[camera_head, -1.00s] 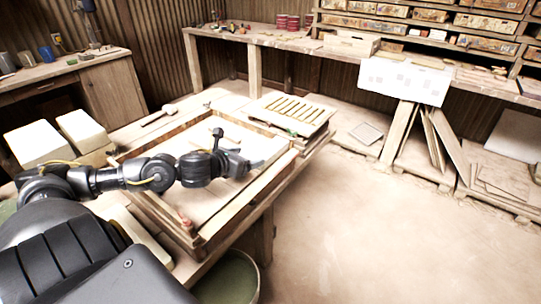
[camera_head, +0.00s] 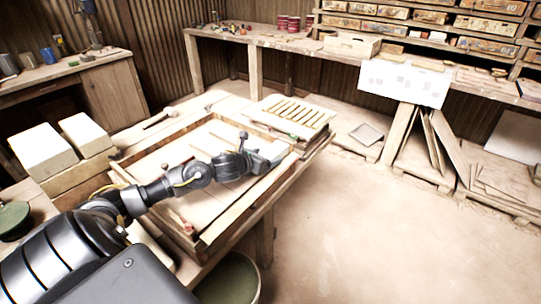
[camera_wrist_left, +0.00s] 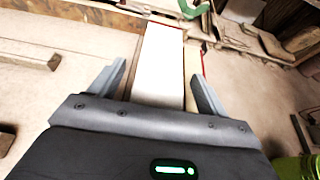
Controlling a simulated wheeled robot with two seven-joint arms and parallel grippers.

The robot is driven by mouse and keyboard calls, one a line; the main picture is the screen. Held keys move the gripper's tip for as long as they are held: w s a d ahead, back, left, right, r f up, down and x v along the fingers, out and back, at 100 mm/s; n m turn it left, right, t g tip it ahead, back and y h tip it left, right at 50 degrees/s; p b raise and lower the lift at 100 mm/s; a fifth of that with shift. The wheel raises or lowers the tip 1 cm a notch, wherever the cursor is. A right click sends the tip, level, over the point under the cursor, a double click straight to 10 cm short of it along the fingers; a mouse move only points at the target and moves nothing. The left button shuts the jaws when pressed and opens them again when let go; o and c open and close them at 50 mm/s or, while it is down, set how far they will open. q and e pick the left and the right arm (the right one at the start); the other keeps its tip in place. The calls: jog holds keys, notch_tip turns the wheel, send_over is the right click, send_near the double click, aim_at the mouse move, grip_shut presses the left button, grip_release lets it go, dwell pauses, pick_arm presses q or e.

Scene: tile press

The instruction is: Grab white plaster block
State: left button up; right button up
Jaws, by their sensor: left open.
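Two white blocks, a larger one (camera_head: 43,150) and a smaller one (camera_head: 84,133), sit side by side on wooden supports at the left in the head view. My left gripper (camera_head: 272,158) is over the right side of the wooden frame (camera_head: 217,228), well to the right of these blocks. In the left wrist view the left gripper (camera_wrist_left: 158,74) is open, its fingers on either side of a long white bar (camera_wrist_left: 160,50). I cannot tell whether this bar is a plaster block or touches the fingers. My right gripper is not in view.
A slatted wooden rack (camera_head: 295,111) stands behind the frame. A hammer-like tool (camera_head: 160,118) lies at its far left. A green bucket (camera_head: 230,278) stands below the table's front edge. The floor (camera_head: 350,220) to the right is clear.

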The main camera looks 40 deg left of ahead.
pick_arm(q)
jog(key=shift+w, duration=0.1)
jog(key=c, duration=1.4)
